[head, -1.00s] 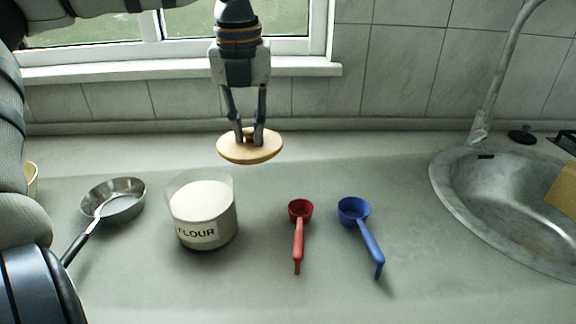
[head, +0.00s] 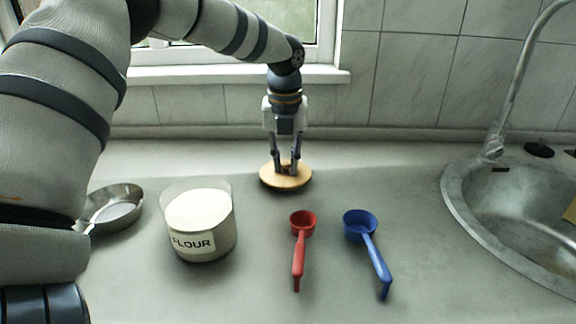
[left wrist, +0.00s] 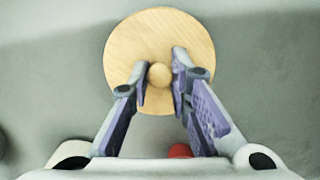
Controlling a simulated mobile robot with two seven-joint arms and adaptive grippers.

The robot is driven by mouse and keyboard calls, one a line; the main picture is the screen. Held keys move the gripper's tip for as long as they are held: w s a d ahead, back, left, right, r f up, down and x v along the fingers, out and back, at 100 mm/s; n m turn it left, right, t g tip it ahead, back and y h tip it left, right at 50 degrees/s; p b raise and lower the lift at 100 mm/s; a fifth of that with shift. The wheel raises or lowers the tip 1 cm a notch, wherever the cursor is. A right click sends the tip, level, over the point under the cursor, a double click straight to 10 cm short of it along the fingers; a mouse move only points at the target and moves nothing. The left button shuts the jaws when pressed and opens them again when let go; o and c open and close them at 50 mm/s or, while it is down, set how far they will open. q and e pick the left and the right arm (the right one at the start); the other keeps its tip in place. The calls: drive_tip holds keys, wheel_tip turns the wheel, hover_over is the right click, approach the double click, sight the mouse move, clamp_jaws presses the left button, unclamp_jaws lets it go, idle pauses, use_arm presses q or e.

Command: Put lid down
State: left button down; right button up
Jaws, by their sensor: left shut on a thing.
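The round wooden lid (head: 297,183) is at the back of the counter, behind the red scoop and to the right of the flour jar. My left gripper (head: 286,167) points down and is shut on the lid's knob. The left wrist view shows the lid (left wrist: 150,35) flat below the fingers, with the round knob (left wrist: 159,75) between them. The lid looks level and at or very near the counter top; I cannot tell for sure that it touches. The glass flour jar (head: 200,225) stands uncovered, with white flour inside. My right gripper is not in view.
A red scoop (head: 299,245) and a blue scoop (head: 368,245) lie in front of the lid. A metal pan (head: 115,207) is at the left, partly hidden by my arm. A sink (head: 460,210) with a faucet (head: 515,85) is at the right. The counter (head: 400,185) around the lid is clear.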

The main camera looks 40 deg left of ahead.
sight(285, 175)
use_arm(q)
drive_tip(key=shift+f, duration=0.65)
drive_tip(key=c, duration=1.5)
unclamp_jaws()
drive_tip(key=shift+f, duration=0.1)
drive_tip(key=r, duration=0.8)
drive_tip(key=s+d+r, duration=0.1)
drive_tip(key=r, duration=0.3)
drive_tip(key=shift+r, duration=0.15)
